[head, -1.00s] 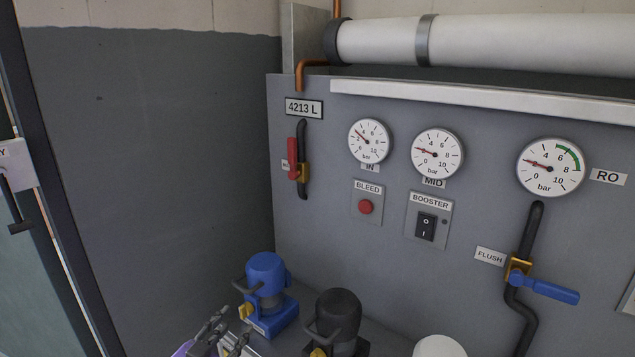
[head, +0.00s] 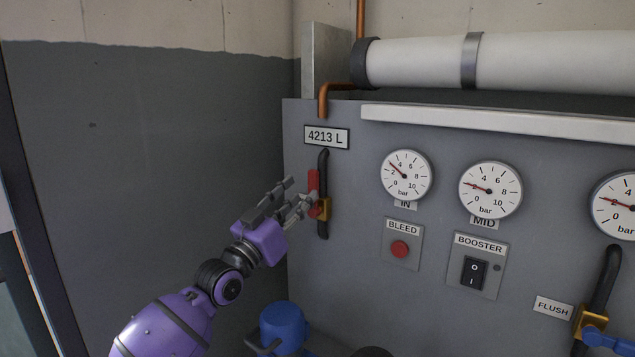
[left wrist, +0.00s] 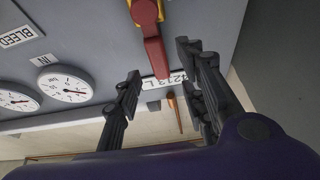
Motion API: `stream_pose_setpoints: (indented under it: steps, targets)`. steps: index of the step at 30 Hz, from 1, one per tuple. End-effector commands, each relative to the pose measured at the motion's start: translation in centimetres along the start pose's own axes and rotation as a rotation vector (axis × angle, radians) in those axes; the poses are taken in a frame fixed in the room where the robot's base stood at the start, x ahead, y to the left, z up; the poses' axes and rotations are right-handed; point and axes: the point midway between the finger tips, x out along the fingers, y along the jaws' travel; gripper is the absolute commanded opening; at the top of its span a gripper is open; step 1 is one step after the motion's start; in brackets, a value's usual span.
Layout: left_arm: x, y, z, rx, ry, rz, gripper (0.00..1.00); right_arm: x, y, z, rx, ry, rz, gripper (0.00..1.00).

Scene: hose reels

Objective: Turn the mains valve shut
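The mains valve has a red lever (head: 314,185) and a brass body (head: 325,209) on a black vertical pipe at the panel's left end. The lever points upward, along the pipe. In the left wrist view the red lever (left wrist: 155,48) hangs down from the top, its end between the two fingers in the picture. My left gripper (head: 300,194) is at the lever's left side; its fingers are spread in the left wrist view (left wrist: 162,68). I cannot tell whether a finger touches the lever. The valve's label is hidden. My right gripper is not in view.
The bleed button (head: 400,249), booster switch (head: 474,272) and gauges (head: 405,175) are right of the valve. A blue flush lever (head: 610,341) is at the lower right. A blue pump (head: 283,326) stands below. A white shelf edge (head: 480,121) juts out above.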

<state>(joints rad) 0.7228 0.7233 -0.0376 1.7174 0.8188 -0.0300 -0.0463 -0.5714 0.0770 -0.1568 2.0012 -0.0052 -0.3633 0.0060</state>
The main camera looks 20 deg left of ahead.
Motion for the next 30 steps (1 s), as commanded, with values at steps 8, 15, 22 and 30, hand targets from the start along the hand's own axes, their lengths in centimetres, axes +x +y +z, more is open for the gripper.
stream_pose_setpoints:
  steps: [8,15,22,30]
  targets:
    - [4.6,0.1,-0.2,0.001,0.003,0.001,0.38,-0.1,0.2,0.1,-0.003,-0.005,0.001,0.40]
    - [6.0,0.1,0.0,0.000,0.000,0.001,0.38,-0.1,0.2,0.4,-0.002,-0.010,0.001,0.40]
    - [6.0,0.1,0.0,0.000,-0.001,0.001,0.36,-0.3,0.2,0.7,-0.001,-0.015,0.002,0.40]
    - [6.0,0.1,0.0,0.001,-0.001,0.001,0.01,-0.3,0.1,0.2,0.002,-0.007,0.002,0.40]
